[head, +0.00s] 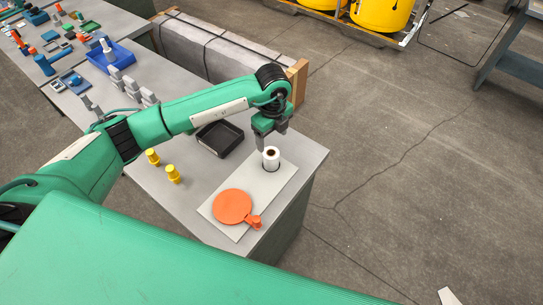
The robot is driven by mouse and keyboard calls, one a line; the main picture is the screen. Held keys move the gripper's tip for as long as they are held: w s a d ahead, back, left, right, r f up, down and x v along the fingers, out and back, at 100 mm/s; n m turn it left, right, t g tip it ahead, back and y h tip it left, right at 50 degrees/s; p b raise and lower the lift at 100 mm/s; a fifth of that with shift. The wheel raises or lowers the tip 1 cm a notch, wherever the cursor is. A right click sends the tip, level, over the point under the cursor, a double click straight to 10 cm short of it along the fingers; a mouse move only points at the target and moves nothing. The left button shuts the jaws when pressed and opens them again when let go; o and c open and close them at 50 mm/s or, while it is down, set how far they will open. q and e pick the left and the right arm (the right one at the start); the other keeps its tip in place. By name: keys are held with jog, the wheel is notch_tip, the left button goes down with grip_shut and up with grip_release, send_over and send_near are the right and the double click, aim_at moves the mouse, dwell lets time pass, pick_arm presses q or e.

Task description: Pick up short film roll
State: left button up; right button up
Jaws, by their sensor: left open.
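The short film roll (271,159), a white upright cylinder with a dark core hole in its top, stands on a light grey board (268,191) near the right end of the bench. My left gripper (261,143) points down just behind and above the roll, at its upper left. It is open, and its fingers are small and partly merged in the view. I cannot tell whether a finger touches the roll. My right gripper is not in view.
An orange round paddle (232,206) lies on the board in front of the roll. A black tray (220,138) and two yellow pieces (173,174) stand to the left. The grey bench (308,160) ends just right of the board; open floor lies beyond.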

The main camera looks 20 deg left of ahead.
aim_at(271, 153)
pick_arm(q)
notch_tip(271, 153, down, 6)
jog(key=shift+r+p, duration=0.15)
jog(key=shift+p, duration=0.45)
jog(key=shift+f+p, duration=0.3)
jog(key=shift+p, duration=0.05)
jog(key=f+p, duration=0.1)
jog(key=f, duration=0.2)
jog(key=shift+s+a+f+p, duration=0.15)
jog(key=shift+s+f+p, duration=0.1)
jog(key=shift+p, duration=0.1)
jog(key=shift+f, duration=0.55)
jog(key=shift+w, duration=0.1)
jog(key=c, duration=1.1)
jog(key=shift+r, duration=0.1)
